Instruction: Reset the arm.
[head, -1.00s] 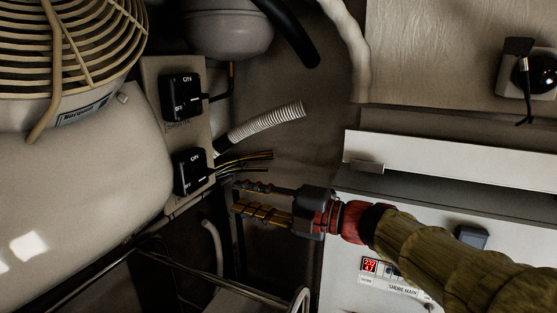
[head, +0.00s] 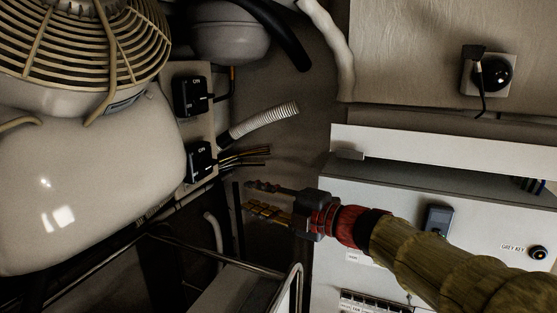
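My gripper (head: 262,198) is at the centre of the head view, on the end of my arm in its olive sleeve. Its two fingers point left and stand apart, with a gap between them and nothing seen held. The fingers are in front of the dark gap between the switch plate and the white cabinet. Loose wire ends (head: 245,157) show just above the fingers, apart from them as far as I can tell.
Two black switches (head: 190,95) and (head: 201,160) sit on a plate at left, beside a large pale tank (head: 85,175) and a caged fan (head: 80,40). A corrugated conduit (head: 262,121) sticks out above my gripper. A white cabinet (head: 350,175) is at right. A metal tube frame (head: 225,255) runs below.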

